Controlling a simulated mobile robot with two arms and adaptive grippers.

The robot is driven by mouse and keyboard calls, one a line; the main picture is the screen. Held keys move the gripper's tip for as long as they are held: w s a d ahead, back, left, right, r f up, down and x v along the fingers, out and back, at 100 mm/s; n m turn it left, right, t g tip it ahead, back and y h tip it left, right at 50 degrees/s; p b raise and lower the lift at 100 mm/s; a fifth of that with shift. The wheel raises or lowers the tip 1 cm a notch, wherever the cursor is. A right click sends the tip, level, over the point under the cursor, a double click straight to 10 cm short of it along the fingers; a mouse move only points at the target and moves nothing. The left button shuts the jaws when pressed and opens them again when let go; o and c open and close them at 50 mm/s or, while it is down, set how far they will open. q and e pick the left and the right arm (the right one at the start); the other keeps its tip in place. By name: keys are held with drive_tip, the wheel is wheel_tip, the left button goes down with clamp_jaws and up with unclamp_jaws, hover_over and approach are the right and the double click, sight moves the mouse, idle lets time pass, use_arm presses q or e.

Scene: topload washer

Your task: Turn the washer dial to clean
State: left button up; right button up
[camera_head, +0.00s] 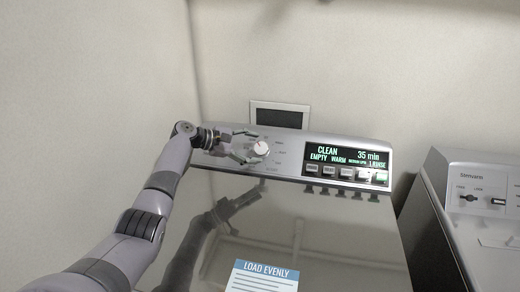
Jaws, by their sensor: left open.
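The washer's dial (261,149) is a round white knob on the left part of the grey control panel. The panel's display (347,156) is lit and reads CLEAN, EMPTY, WARM and 35 min. My left gripper (250,146) is open, reaching in from the left, with its fingers spread at the dial's left side. I cannot tell whether a finger touches the dial. My right gripper is not in view.
The washer's closed glossy lid (330,222) lies below the panel and mirrors my arm. It bears a LOAD EVENLY label (264,277). A second machine (485,200) stands at the right. A framed wall box (280,115) is behind the panel.

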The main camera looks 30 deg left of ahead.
use_arm(q)
drive_tip(key=v, duration=0.8)
drive_tip(key=shift+s+a+r, duration=0.15)
drive_tip(key=shift+s+a, duration=0.1)
drive_tip(key=shift+s, duration=0.05)
